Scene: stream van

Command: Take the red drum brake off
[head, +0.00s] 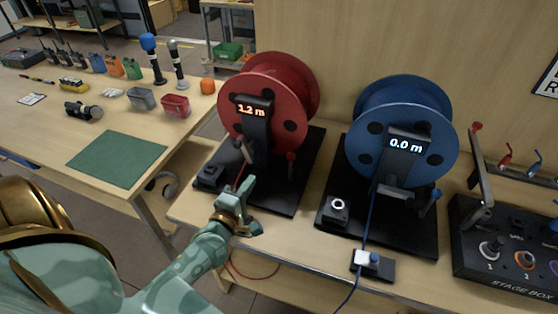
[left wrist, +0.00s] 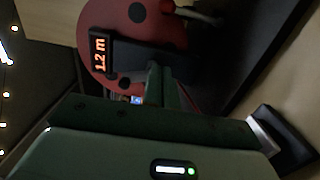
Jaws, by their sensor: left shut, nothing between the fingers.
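The red drum (head: 255,92) stands on a black base with a dark post in front. A display (head: 251,110) on the post reads 1.2 m. A short lever with a red knob (head: 291,157) stands at the right of the base; I take it to be the brake. My left gripper (head: 250,194) is shut and empty, low in front of the red drum's base, left of the lever and apart from it. In the left wrist view, the closed fingers (left wrist: 160,82) point toward the red drum (left wrist: 88,32) and its display (left wrist: 98,53). My right gripper is out of view.
A stage box (head: 500,255) sits at the far right. A side table (head: 45,140) at left holds bins, radios and microphones.

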